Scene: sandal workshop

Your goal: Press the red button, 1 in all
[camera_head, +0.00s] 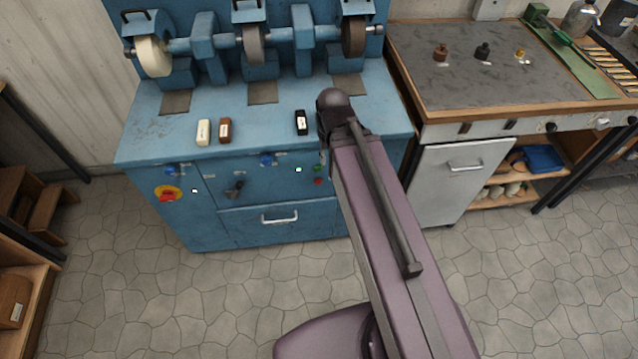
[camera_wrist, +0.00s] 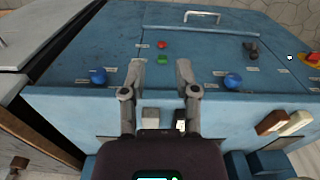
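The small red button (camera_head: 318,181) is on the front panel of the blue machine, just below a green button (camera_head: 318,169), beside my arm. In the wrist view the red button (camera_wrist: 162,44) shows beyond my gripper (camera_wrist: 160,68), with the green button (camera_wrist: 162,59) nearer to the fingertips. My gripper is open and empty, its two fingers apart on either side of the green button in the picture. I cannot tell its distance from the panel. A larger red knob on a yellow plate (camera_head: 168,196) sits at the panel's left. In the head view my arm hides my gripper.
The blue machine (camera_head: 150,145) carries grinding wheels and several small bars. Blue knobs (camera_wrist: 98,75) (camera_wrist: 233,80) stick out either side of my fingers. A white drawer handle (camera_head: 279,218) lies below. A workbench (camera_head: 430,110) stands at right; the stone floor in front is mostly clear.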

